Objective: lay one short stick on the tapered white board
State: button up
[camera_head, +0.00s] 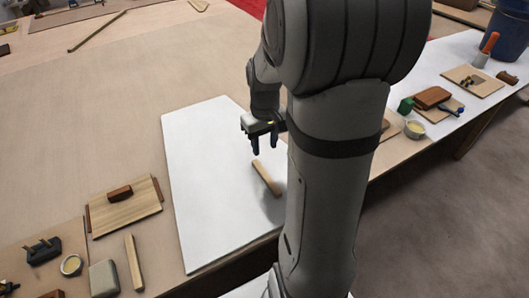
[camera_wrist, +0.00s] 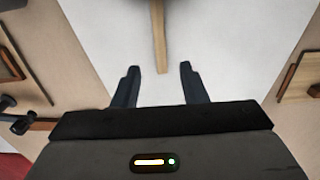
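The tapered white board (camera_head: 210,180) lies flat on the table, left of my arm. A short light wooden stick (camera_head: 266,178) lies on the board near its right side, clear of my fingers. It also shows in the wrist view (camera_wrist: 159,35), its near end in line with the gap between the fingers. My gripper (camera_head: 264,150) is open and empty, over the board just beyond the stick; the wrist view shows its two fingers apart (camera_wrist: 159,68). A second short stick (camera_head: 134,262) lies on the table left of the board. My arm hides the board's right part in the head view.
A wooden panel with a small block (camera_head: 125,205), a dark tool (camera_head: 43,250), a small bowl (camera_head: 71,265) and a grey block (camera_head: 103,278) lie at left. At right are a bowl (camera_head: 414,129), a brown block (camera_head: 432,97) and a blue bucket (camera_head: 508,35). The table beyond the board is mostly clear.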

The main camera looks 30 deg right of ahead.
jog(key=s+a+r+t, duration=0.2)
jog(key=s+a+r, duration=0.5)
jog(key=s+a, duration=0.4)
jog(key=shift+s+a, duration=0.35)
jog(key=shift+s, duration=0.2)
jog(key=shift+r, duration=0.1)
